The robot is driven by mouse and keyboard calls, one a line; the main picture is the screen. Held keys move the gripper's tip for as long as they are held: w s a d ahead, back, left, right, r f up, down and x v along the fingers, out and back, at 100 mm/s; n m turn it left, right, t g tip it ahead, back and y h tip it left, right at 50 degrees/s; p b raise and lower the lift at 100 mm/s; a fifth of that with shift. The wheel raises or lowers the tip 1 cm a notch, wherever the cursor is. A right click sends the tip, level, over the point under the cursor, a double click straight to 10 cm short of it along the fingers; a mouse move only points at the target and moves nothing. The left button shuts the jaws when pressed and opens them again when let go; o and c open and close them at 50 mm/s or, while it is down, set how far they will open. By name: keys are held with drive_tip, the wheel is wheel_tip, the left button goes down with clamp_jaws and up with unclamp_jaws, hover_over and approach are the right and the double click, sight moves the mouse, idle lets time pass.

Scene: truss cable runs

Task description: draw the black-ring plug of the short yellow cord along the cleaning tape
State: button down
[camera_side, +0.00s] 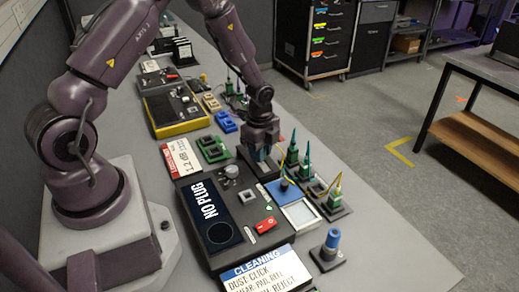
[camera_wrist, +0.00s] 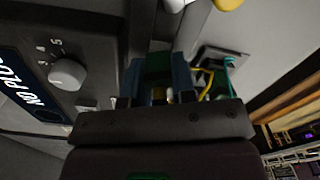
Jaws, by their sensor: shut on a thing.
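My gripper (camera_side: 262,154) points down just behind the tester with the "NO PLUG" display. In the wrist view its two bluish fingers (camera_wrist: 160,88) are shut on a green plug-like piece (camera_wrist: 158,64). Its ring colour cannot be made out, and the fingers hide much of it. Yellow cord (camera_wrist: 205,78) shows right of the fingers. A pale framed pad (camera_side: 300,214), which looks like the cleaning tape, lies right of the tester, apart from my gripper. Several green plugs (camera_side: 305,167) stand upright on dark holders beyond it.
The tester (camera_side: 208,213) has a knob (camera_wrist: 67,74) and red switch. In front are a "CLEANING" card (camera_side: 262,272) and a blue-topped cylinder (camera_side: 331,241) on a dark base. Green (camera_side: 212,149) and blue (camera_side: 225,121) blocks sit behind. The bench's right strip is clear.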

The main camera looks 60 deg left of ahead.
sight(266, 170)
drive_tip(key=shift+s+d+f, duration=0.1)
drive_tip(key=shift+d, duration=1.65)
idle(1.8)
drive_tip(key=shift+s+a, duration=0.1)
drive_tip(key=shift+a, duration=0.75)
drive_tip(key=shift+a, duration=0.55)
idle(1.5)
drive_tip(key=shift+a, duration=0.7)
idle(0.5)
